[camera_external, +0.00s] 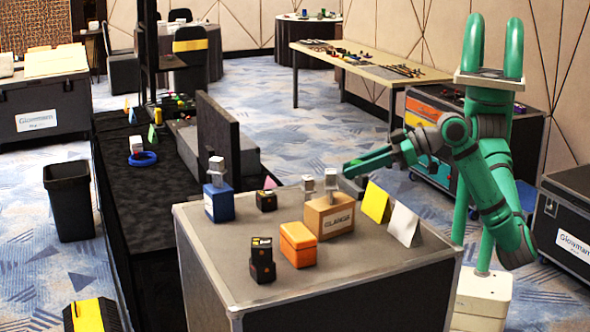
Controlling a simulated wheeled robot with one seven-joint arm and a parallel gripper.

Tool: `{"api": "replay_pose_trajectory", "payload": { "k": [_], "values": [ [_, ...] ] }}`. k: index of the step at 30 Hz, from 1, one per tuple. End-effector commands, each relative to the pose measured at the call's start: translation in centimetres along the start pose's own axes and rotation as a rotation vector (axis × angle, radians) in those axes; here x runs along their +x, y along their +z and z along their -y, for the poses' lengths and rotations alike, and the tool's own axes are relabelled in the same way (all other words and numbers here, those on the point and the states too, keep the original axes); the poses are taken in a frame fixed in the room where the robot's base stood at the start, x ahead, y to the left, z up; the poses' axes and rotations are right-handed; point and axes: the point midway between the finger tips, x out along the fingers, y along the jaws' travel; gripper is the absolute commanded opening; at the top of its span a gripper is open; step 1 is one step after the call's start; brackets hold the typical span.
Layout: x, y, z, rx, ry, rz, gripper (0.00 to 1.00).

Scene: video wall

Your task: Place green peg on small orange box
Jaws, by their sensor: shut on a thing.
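The small orange box (298,246) sits on the grey top of the near case, left of the middle. My green arm reaches in from the right. My gripper (352,169) points left above the far right part of the case top, behind and above the brown carton. It is shut on a slim green piece, which I take as the green peg. Its green blends with my green fingers, so its outline and tilt are hard to tell. The gripper is apart from the orange box, up and to the right of it.
A brown carton (329,215) with grey pieces on it stands beside the orange box. Yellow (376,203) and white (404,223) folded cards stand right. Black boxes (262,260) and a blue box (219,202) stand left. The front right of the grey case top (370,262) is clear.

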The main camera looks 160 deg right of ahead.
Motion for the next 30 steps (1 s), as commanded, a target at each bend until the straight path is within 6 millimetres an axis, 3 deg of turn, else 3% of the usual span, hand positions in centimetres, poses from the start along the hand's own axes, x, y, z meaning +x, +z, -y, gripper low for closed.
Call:
{"api": "replay_pose_trajectory", "payload": {
  "k": [4, 10, 22, 30],
  "values": [
    [1.2, -2.6, -0.6, -0.009, -0.041, -0.014, 0.01],
    [2.5, -3.7, -0.1, -0.024, -0.062, -0.023, 0.01],
    [9.5, -2.9, 5.2, -0.025, -0.064, -0.022, 0.01],
    [13.5, -0.3, 7.3, -0.023, -0.062, -0.023, 0.01]
  ]
}}
